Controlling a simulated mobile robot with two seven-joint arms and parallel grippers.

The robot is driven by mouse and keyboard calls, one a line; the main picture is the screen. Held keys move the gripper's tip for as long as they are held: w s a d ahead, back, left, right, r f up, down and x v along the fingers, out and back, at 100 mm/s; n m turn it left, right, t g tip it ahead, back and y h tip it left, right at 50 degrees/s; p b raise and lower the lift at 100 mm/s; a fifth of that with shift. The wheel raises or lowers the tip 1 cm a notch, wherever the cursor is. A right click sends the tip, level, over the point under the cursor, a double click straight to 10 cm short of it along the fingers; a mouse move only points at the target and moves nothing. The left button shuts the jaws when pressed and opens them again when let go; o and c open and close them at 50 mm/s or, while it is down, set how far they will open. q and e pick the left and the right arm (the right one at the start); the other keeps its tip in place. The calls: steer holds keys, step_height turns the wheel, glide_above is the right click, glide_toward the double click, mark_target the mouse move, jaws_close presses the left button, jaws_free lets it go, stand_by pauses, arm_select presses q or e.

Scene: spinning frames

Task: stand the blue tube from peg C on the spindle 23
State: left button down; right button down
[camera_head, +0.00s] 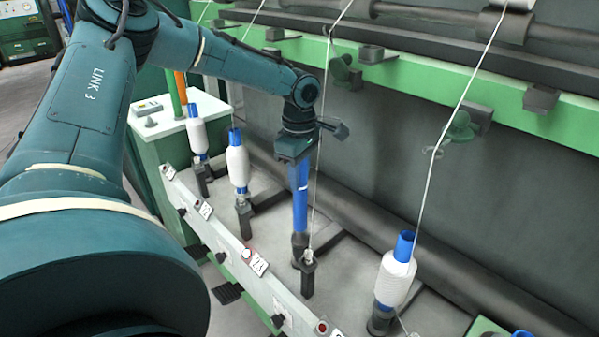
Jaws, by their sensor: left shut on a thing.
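The blue tube (300,200) is upright, its top in my left gripper (297,160), which is shut on it. The tube's lower end is at the dark spindle (299,243) behind the rail plate that seems to read 23 (255,262). I cannot tell whether the tube is around the spindle or just above it. The tube's top end is hidden by the gripper. Peg C is not clearly visible; an orange tube (181,85) and a green tube (172,93) stand by the white-topped table. My right gripper is not in view.
White yarn bobbins on blue tubes stand on neighbouring spindles, left (237,165) and right (395,280). Thin yarns run down from the green frame beam (420,78), one close beside the held tube. The numbered rail (215,222) runs along the front. A white-topped table (178,113) stands at left.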

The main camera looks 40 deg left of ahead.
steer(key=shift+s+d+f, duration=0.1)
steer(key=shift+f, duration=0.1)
arm_select(q)
steer(key=shift+f+b, duration=0.75)
steer(key=shift+f, duration=0.55)
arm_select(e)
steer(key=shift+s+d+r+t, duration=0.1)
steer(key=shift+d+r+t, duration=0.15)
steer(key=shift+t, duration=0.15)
arm_select(q)
steer(key=shift+f, duration=0.25)
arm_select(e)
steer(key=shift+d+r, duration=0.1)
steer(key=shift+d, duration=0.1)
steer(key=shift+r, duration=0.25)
arm_select(q)
steer(key=shift+f+b, duration=0.35)
steer(key=shift+b, duration=0.05)
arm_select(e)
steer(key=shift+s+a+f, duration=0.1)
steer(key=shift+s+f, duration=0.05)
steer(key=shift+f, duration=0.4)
arm_select(q)
steer(key=c, duration=1.1)
jaws_free()
steer(key=shift+o, duration=0.3)
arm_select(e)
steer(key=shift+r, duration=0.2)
